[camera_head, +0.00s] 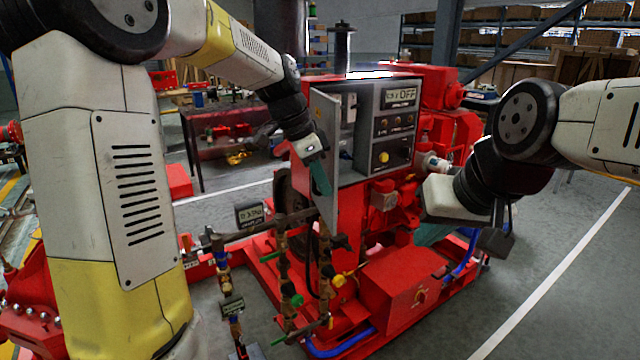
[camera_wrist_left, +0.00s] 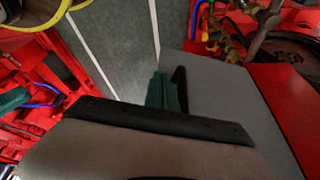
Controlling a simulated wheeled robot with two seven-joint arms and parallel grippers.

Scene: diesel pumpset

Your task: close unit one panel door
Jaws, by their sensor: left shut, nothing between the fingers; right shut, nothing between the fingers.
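The unit one panel door (camera_head: 326,125) is a thin grey sheet standing open at the left side of the grey control panel (camera_head: 388,105), seen nearly edge-on. In the left wrist view the door (camera_wrist_left: 222,88) is a broad grey surface. My left gripper (camera_head: 320,178) has teal fingers and is shut and empty. It lies against or very near the door's outer face; I cannot tell if they touch. Its fingers also show in the left wrist view (camera_wrist_left: 165,92). My right gripper (camera_head: 432,235) is shut and empty, low to the right of the panel, partly hidden behind my right wrist.
The red pumpset (camera_head: 400,285) with pipes, valves and gauges fills the space below the panel. A small display (camera_head: 249,213) stands left of the door. A dark table (camera_head: 225,145) is behind. Grey floor (camera_head: 560,270) is clear at right.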

